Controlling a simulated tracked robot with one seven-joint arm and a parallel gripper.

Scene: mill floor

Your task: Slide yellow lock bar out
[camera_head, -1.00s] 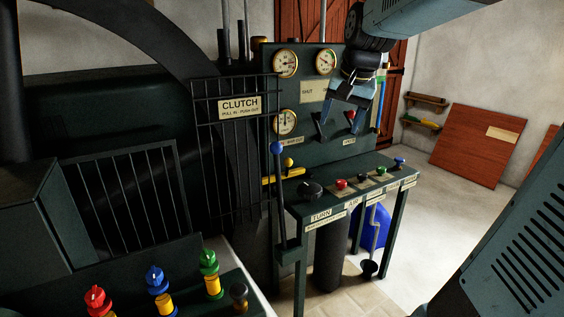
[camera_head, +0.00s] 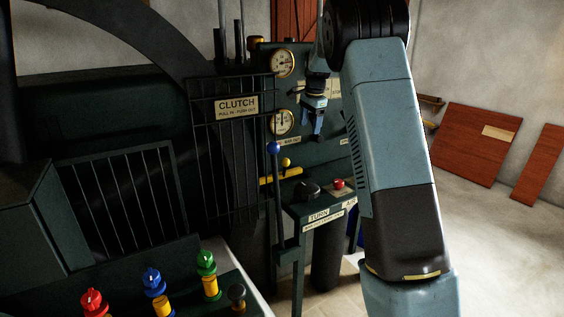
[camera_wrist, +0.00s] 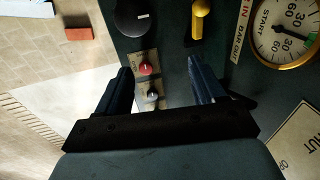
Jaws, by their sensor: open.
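The yellow lock bar (camera_head: 280,176) sticks out at the left edge of the dark green panel, above the desk's left end. A yellow ball knob (camera_head: 286,162) stands just over it. In the wrist view a yellow piece of the bar (camera_wrist: 201,18) shows at the top, beside a label reading IN, BAR, OUT. My gripper (camera_head: 311,130) is in front of the panel, up and to the right of the bar and apart from it. In the wrist view my gripper (camera_wrist: 160,72) has its fingers spread with nothing held between them.
The desk carries a black knob (camera_head: 307,190) and a red knob (camera_head: 338,184). My arm hides the desk's right side. Gauges (camera_head: 282,122) line the panel.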

